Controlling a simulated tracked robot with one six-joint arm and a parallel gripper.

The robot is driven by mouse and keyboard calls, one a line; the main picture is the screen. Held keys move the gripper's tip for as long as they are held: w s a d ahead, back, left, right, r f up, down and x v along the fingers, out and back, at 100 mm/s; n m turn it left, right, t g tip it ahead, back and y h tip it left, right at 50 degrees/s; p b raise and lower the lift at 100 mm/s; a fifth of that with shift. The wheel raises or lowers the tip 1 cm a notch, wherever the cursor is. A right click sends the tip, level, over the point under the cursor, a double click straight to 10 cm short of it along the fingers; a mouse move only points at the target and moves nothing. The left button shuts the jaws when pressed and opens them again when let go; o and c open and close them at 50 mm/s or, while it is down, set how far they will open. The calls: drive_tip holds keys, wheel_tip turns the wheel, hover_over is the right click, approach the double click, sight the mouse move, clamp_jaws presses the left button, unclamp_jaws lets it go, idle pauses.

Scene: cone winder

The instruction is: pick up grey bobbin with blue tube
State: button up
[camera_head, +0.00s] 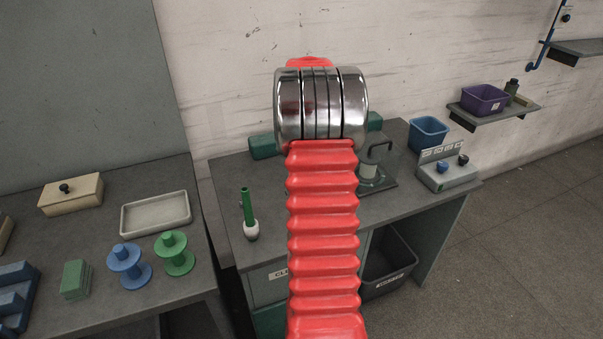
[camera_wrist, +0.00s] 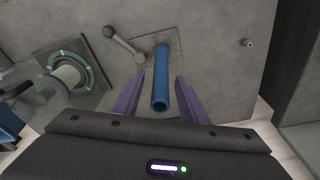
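A blue tube (camera_wrist: 160,92) points toward the camera in the wrist view, its open end nearest. Its far end meets a grey square plate (camera_wrist: 153,47) on a grey surface. I cannot make out a separate grey bobbin body. My gripper (camera_wrist: 160,75) is open, with one purple finger on each side of the tube and visible gaps between. Whether the fingers are deep enough to reach around it is hard to tell. In the head view my red arm hides the gripper and the blue tube.
A grey crank-like part (camera_wrist: 124,45) lies beside the plate. A device with a teal ring (camera_wrist: 70,72) is to the left.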

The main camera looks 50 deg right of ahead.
clamp_jaws()
idle(0.5)
wheel_tip(320, 180, up, 10)
drive_tip(key=shift+r, duration=0.1)
idle(0.6)
drive_tip(key=shift+s, duration=0.1)
idle(0.4)
